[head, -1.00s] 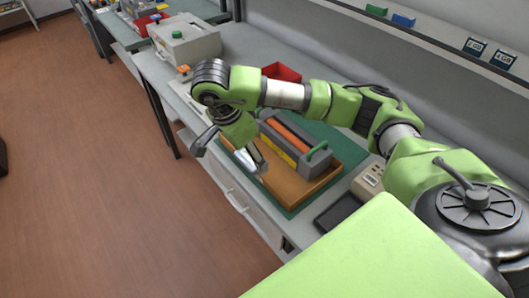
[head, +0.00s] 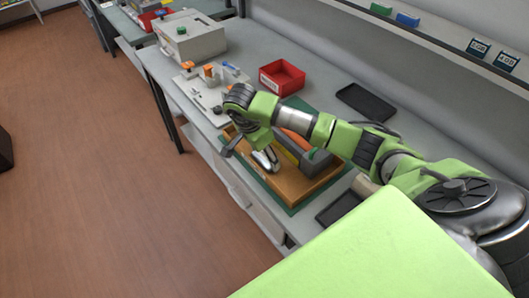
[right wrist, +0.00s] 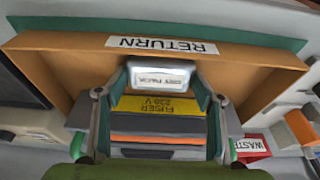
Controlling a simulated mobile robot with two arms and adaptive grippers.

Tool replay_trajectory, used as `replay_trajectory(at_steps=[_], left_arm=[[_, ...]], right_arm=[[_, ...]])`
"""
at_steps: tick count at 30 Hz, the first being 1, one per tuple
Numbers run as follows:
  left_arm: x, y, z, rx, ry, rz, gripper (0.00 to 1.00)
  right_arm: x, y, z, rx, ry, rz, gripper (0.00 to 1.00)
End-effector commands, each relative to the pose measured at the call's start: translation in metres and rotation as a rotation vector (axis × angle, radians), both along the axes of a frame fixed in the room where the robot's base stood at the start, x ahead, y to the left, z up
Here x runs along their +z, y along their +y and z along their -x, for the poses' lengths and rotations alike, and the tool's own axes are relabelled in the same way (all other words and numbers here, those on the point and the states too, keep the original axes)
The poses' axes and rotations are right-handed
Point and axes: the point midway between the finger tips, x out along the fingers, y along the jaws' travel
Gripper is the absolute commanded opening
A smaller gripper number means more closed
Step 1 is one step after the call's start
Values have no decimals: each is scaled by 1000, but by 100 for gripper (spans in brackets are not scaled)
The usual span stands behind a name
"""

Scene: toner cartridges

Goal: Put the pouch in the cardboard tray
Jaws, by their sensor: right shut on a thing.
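In the head view the right gripper (head: 265,160) points down over the near left part of the cardboard tray (head: 294,190). The brown tray shows its RETURN label on one wall in the right wrist view (right wrist: 60,62). I cannot tell whether the pouch touches the tray floor. My left gripper is not in view.
A dark grey fuser unit with a yellow label (right wrist: 150,105) lies in the tray. A red bin (head: 282,77), a fixture plate (head: 205,95) and a black flat tray (head: 365,102) stand around it. The green mat (head: 292,208) lies under the cardboard tray.

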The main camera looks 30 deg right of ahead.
Motion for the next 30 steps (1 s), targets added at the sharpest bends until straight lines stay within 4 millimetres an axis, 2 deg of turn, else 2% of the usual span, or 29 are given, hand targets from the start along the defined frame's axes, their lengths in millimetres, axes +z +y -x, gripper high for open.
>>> replay_trajectory(at_steps=[7,8,9,10,23,26,30], left_arm=[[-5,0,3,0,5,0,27],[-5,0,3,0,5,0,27],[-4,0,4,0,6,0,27],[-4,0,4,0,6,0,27],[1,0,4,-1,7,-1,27],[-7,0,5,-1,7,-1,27],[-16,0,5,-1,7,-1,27]], right_arm=[[-4,0,0,0,0,0,41],[-4,0,0,1,0,0,64],[-3,0,0,1,0,0,75],[-3,0,0,1,0,0,78],[3,1,0,0,-1,-1,78],[14,5,-1,2,-4,-1,78],[43,13,-1,3,-7,-1,78]])
